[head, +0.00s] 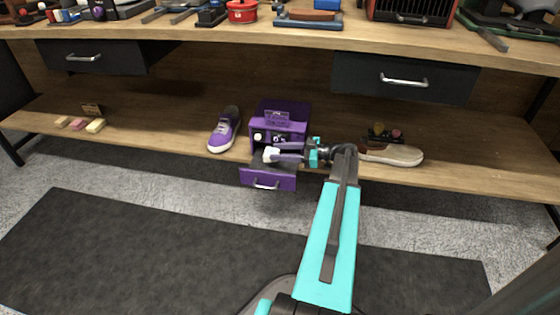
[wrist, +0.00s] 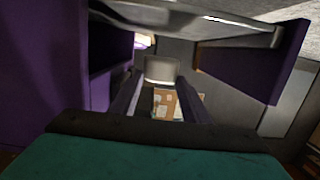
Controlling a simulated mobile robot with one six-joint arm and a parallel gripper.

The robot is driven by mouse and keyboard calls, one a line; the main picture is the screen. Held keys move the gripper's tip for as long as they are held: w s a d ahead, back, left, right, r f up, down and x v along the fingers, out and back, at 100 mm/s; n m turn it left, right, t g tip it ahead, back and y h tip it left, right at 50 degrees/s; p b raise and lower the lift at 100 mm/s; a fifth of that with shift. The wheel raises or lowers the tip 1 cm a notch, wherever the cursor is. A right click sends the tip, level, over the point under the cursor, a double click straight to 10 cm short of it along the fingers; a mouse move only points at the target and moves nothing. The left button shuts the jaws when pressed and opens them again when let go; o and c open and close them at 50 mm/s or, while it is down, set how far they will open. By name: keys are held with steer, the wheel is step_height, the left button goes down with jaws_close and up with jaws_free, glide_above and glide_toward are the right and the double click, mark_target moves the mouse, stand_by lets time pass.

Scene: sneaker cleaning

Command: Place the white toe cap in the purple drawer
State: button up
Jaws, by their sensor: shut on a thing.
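The white toe cap (head: 271,155) is held at the tips of my gripper (head: 276,153). In the wrist view it is a pale grey-white piece (wrist: 162,69) between the two fingers (wrist: 160,98), which are shut on it. The purple drawer (head: 268,180) is pulled out of the small purple cabinet (head: 280,118) on the lower shelf. In the head view the toe cap is over the open drawer. In the wrist view purple drawer walls (wrist: 240,72) stand on both sides of the fingers. I cannot tell whether the toe cap touches the drawer floor.
A purple sneaker (head: 224,131) stands left of the cabinet. A beige shoe (head: 392,154) lies to the right, near my arm. Small blocks (head: 78,124) lie at the far left of the shelf. The workbench top (head: 200,35) overhangs above. A tan and white patch (wrist: 170,103) shows between my fingers.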

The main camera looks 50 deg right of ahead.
mark_target(280, 167)
steer(key=shift+f+b, duration=0.55)
steer(key=shift+f, duration=1.4)
steer(key=shift+f, duration=0.1)
steer(key=o, duration=1.2)
steer(key=shift+s+d+r, duration=0.1)
steer(key=shift+r, duration=0.1)
steer(key=p+v, duration=0.4)
steer(key=v, duration=0.7)
steer(key=shift+s+d, duration=0.25)
steer(key=shift+s, duration=0.05)
steer(key=shift+s, duration=0.1)
